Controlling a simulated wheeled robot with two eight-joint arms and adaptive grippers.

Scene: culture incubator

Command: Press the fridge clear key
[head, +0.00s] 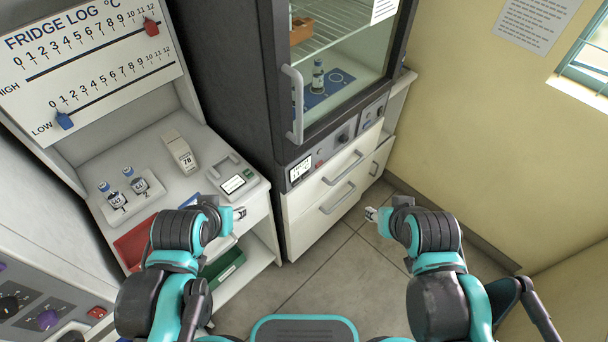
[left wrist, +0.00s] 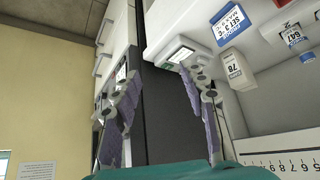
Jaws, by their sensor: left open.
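The dark fridge (head: 278,110) with a glass door stands at the back centre. Its control strip below the door carries a lit display (head: 300,169), a small reddish mark (head: 320,164) and dark knobs (head: 343,138). The key labels are too small to read. My left gripper (head: 240,212) is in front of the side counter, below and left of the strip, apart from it. In the left wrist view my left gripper (left wrist: 160,88) is open and empty. My right gripper (head: 371,214) hangs over the floor right of the drawers; its finger opening is unclear.
The counter (head: 210,150) holds a device with a display (head: 234,184), a labelled block (head: 180,151), a vial rack (head: 140,205) and a red tray (head: 133,244). White drawers (head: 310,208) lie under the strip. The fridge door handle (head: 296,105) sticks out. The floor ahead is clear.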

